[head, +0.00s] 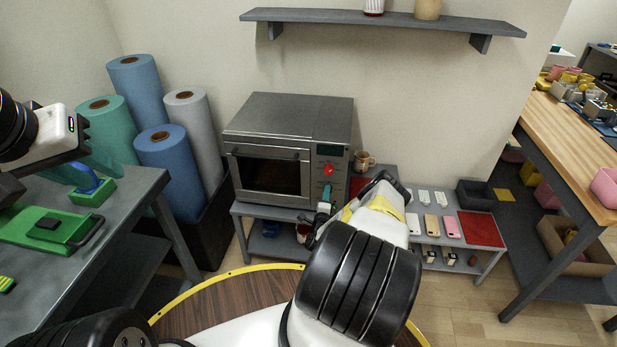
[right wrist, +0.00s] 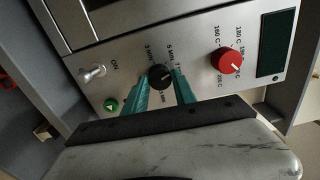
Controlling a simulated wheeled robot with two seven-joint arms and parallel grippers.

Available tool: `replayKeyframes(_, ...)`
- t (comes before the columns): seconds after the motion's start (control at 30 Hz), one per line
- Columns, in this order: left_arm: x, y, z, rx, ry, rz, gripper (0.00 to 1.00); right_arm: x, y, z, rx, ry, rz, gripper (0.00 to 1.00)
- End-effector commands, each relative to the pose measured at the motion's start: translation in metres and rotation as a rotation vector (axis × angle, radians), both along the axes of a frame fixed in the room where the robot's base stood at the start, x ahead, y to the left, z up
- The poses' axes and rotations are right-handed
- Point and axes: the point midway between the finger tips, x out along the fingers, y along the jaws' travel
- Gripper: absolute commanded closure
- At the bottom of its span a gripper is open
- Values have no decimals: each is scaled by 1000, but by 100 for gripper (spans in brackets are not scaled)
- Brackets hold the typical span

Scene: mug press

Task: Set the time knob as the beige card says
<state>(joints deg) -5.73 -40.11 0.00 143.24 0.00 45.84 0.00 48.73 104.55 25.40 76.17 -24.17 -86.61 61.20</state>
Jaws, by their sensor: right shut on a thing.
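The oven (head: 290,150) stands on a low grey table, with its control panel on the right of its door. The black time knob (right wrist: 160,76) shows in the right wrist view, with minute marks around it. Its pointer is too small to read surely. My right gripper (right wrist: 163,88) is shut on this knob, one teal finger on each side. It also shows in the head view (head: 326,193) at the panel. A beige card-like piece (head: 431,224) lies right of the oven; no writing on it is legible. My left gripper (head: 103,163) hangs over the left table; its finger gap is unclear.
A red temperature knob (right wrist: 229,61), a dark display (right wrist: 275,45), a metal switch (right wrist: 94,73) and a green light (right wrist: 111,105) are near my right fingers. A mug (head: 363,161) stands beside the oven. A green tray (head: 45,228) lies on the left table.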

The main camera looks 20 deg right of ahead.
Motion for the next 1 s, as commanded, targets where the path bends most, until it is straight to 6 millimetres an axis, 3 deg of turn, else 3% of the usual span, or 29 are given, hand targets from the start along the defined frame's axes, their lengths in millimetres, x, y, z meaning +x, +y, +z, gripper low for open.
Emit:
replayKeyframes(0.4, 0, 0, 0, 0, 0, 0, 64, -1, 0, -2, 225, -134, -1, 100)
replayKeyframes(1.0, 0, 0, 0, 0, 0, 0, 64, -1, 0, -2, 286, -171, -2, 100)
